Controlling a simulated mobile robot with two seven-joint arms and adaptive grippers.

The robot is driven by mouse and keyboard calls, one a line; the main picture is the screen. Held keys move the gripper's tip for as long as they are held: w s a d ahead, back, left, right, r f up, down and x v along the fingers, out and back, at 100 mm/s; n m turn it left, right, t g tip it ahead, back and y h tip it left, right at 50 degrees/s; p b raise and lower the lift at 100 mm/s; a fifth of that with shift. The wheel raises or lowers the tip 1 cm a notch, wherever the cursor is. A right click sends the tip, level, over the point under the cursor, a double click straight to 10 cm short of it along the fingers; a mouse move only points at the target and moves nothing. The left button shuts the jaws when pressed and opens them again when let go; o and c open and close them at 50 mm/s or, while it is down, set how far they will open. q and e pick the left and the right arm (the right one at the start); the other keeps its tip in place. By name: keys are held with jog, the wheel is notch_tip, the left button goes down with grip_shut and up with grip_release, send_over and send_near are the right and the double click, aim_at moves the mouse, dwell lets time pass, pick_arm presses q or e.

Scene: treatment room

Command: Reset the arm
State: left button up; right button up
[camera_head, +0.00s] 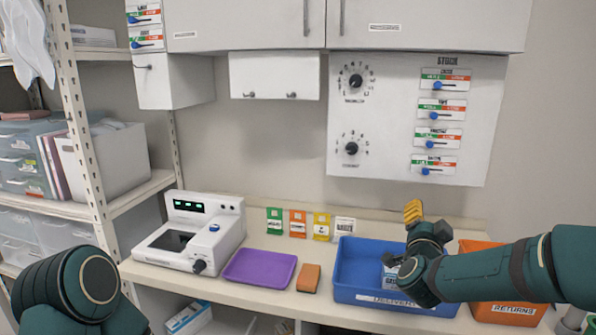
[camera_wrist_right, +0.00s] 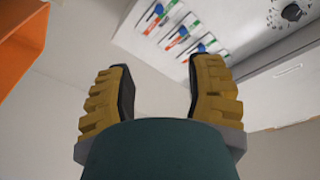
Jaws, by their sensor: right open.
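My right arm comes in from the right in the head view, and its yellow-fingered gripper (camera_head: 413,211) points up above the blue delivery tray. In the right wrist view the two fingers of the right gripper (camera_wrist_right: 160,90) stand wide apart with nothing between them. My left arm shows only as a dark green rounded link at the lower left of the head view; its gripper is out of the picture.
A blue tray (camera_head: 357,263) holds a partly hidden pale item behind my arm. An orange returns bin (camera_head: 508,313) stands right of it. A purple tray (camera_head: 260,267), an orange-brown block (camera_head: 309,278) and a white device (camera_head: 218,241) stand left. A stock panel (camera_head: 400,175) hangs above.

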jog(key=w+a+f+n+g+y, duration=0.2)
jog(key=a+f+n+y, duration=0.15)
jog(key=f, duration=0.85)
jog(key=s+a+f+n+g+y, duration=0.25)
jog(key=s+a+f, duration=0.2)
jog(key=f, duration=0.45)
jog(key=s+a+f+n+g+y, duration=0.25)
jog(key=s+a+f, duration=0.2)
jog(key=f, duration=0.55)
jog(key=s+a+f+n+g+y, duration=0.1)
jog(key=s+a+f+g, duration=0.1)
jog(key=s, duration=0.5)
jog(key=s+a+f+g+y, duration=0.1)
jog(key=s+a+f+g, duration=0.1)
jog(key=s+f+g, duration=0.2)
jog(key=s+a+f+n+g+y, duration=0.1)
jog(key=s+a+f+g, duration=0.1)
jog(key=s+f, duration=0.5)
jog(key=s+g, duration=0.1)
jog(key=s, duration=0.2)
jog(key=shift+n, duration=0.35)
